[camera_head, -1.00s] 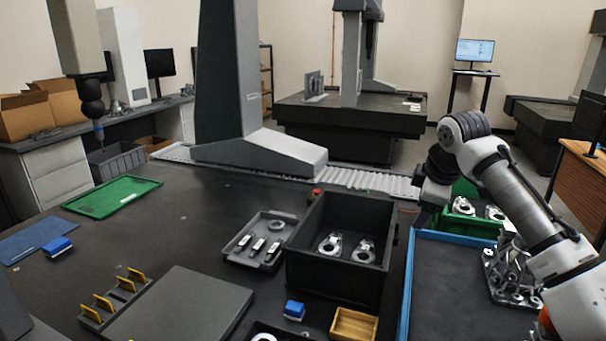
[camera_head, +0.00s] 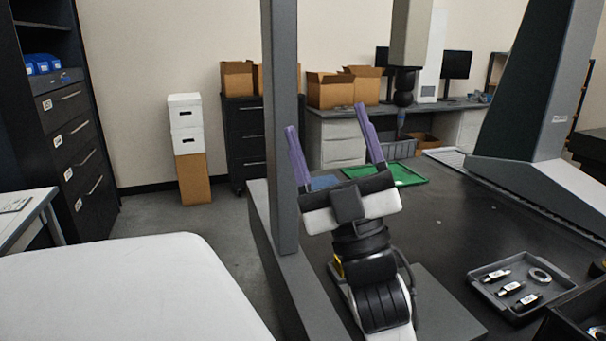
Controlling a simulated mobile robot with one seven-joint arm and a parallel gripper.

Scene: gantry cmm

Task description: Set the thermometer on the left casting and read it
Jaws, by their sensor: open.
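My gripper (camera_head: 326,118) is open, its two purple fingers pointing up and spread apart with nothing between them. It is above the left part of the dark table (camera_head: 450,226), seen from behind. I cannot make out a thermometer for certain. Three small black-and-white devices (camera_head: 511,289) lie in a grey tray (camera_head: 482,289) at the lower right, beside a metal ring (camera_head: 539,276). A bit of a metal casting (camera_head: 597,331) shows in a dark crate (camera_head: 566,320) at the right edge, mostly cut off. No other casting is clear.
A grey upright post (camera_head: 285,110) stands just left of my gripper. The large grey gantry column (camera_head: 530,90) stands at the right.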

